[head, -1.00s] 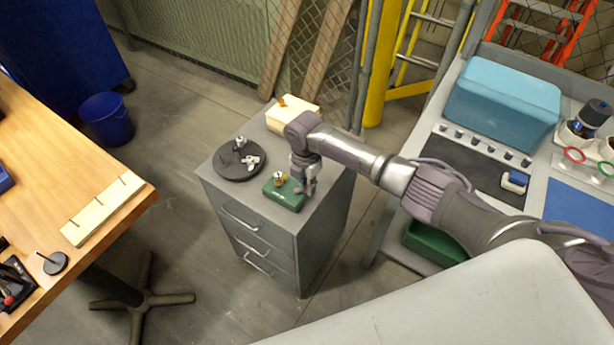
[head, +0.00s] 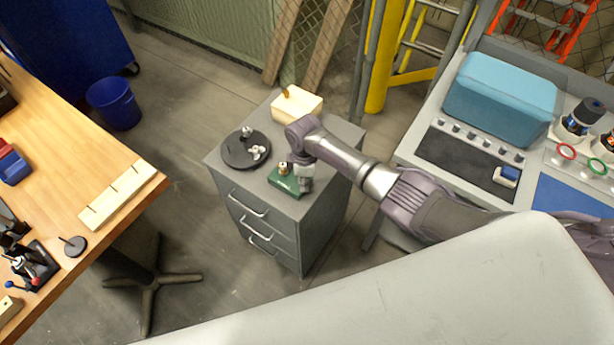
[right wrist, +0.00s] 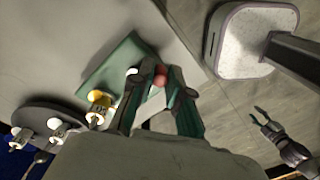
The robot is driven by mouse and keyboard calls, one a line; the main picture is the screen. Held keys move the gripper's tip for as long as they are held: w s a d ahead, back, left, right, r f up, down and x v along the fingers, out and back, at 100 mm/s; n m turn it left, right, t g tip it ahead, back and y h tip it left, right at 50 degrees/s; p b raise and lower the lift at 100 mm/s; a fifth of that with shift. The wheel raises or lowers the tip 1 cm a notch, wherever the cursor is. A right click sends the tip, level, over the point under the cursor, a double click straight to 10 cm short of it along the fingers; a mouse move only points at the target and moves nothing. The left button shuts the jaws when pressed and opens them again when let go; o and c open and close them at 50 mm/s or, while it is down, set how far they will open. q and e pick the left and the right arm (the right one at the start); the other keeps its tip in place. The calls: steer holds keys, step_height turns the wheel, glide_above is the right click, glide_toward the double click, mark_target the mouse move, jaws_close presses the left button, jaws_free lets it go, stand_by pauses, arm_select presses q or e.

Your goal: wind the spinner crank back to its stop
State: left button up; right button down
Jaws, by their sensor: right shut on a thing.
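The spinner's green base (head: 283,183) sits on top of a grey drawer cabinet, with a brass-coloured fitting (head: 283,168) on it. My right gripper (head: 306,186) points down at the base's right edge. In the right wrist view its fingers (right wrist: 158,82) are closed around a small red knob (right wrist: 160,79), which I take to be the crank's handle. The green base (right wrist: 116,64) lies just beyond the fingers there. The crank's arm is mostly hidden. My left gripper (right wrist: 262,118) shows in the right wrist view, well away, its fingers apart and empty.
A black round plate (head: 236,158) with metal parts is left of the base. A cream block (head: 297,106) stands behind on the grey cabinet (head: 262,190). A wooden table (head: 60,140) is at left and a grey workbench (head: 410,150) at right. Floor between is open.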

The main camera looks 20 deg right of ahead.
mark_target(294, 189)
steer(key=m, duration=0.2)
steer(key=a+m+p, duration=0.1)
steer(key=m, duration=0.2)
steer(key=shift+a+r+m+p, duration=0.1)
steer(key=shift+a+m+p, duration=0.2)
steer(key=shift+m+p, duration=0.1)
steer(key=m, duration=0.3)
steer(key=shift+w+a, duration=0.3)
steer(key=shift+a, duration=0.1)
steer(key=shift+w+a+m+p, duration=0.15)
steer(key=shift+m+p, duration=0.05)
steer(key=shift+m, duration=0.6)
steer(key=shift+w+a+m+p, duration=0.1)
steer(key=shift+w+m+p, duration=0.05)
steer(key=shift+m, duration=0.65)
steer(key=c, duration=1.1)
jaws_free()
steer(key=r, duration=1.2)
steer(key=shift+d, duration=0.25)
steer(key=shift+f, duration=0.1)
